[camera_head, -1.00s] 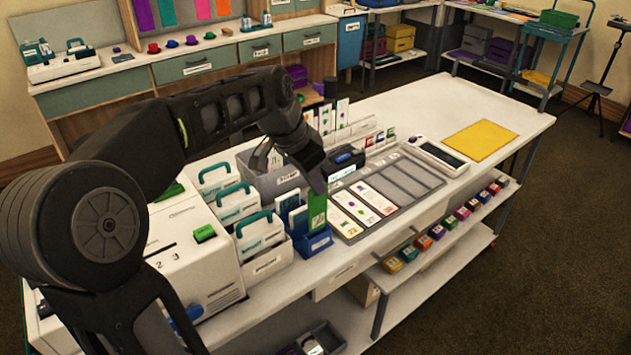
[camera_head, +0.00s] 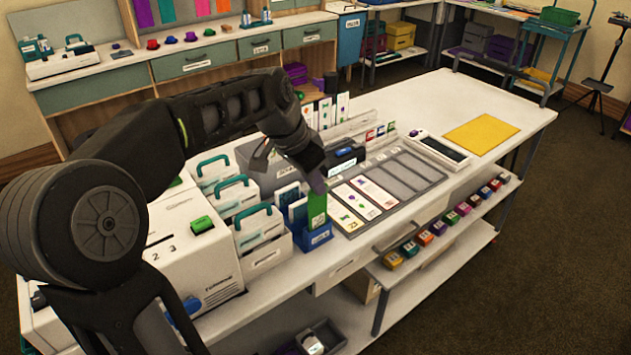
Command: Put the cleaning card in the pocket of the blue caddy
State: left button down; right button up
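The blue caddy (camera_head: 317,239) stands at the front edge of the white table, right of the white bins. A green card (camera_head: 317,208), which looks like the cleaning card, stands upright at the caddy with its lower end behind the caddy's front wall. My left gripper (camera_head: 317,182) comes down from above, and its fingertips are at the card's top edge. It looks shut on the card, though the grip is small and partly hidden. Other white and blue cards (camera_head: 290,205) stand just left and behind. My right gripper is out of view.
White bins with teal handles (camera_head: 262,228) and a white card printer (camera_head: 190,250) stand left of the caddy. A grey tray with cards (camera_head: 415,167) lies to the right. A yellow sheet (camera_head: 480,137) lies at the far right, with clear table around it.

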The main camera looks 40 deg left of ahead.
aim_at(315, 198)
pick_arm(q)
jog(key=shift+f+b, duration=1.45)
jog(key=shift+f, duration=0.6)
jog(key=c, duration=1.6)
grip_release()
jog(key=shift+o, duration=0.2)
jog(key=d+v, duration=0.1)
jog(key=v, duration=0.6)
jog(key=shift+a+r, duration=0.45)
jog(key=shift+a, duration=0.1)
jog(key=shift+s, duration=0.15)
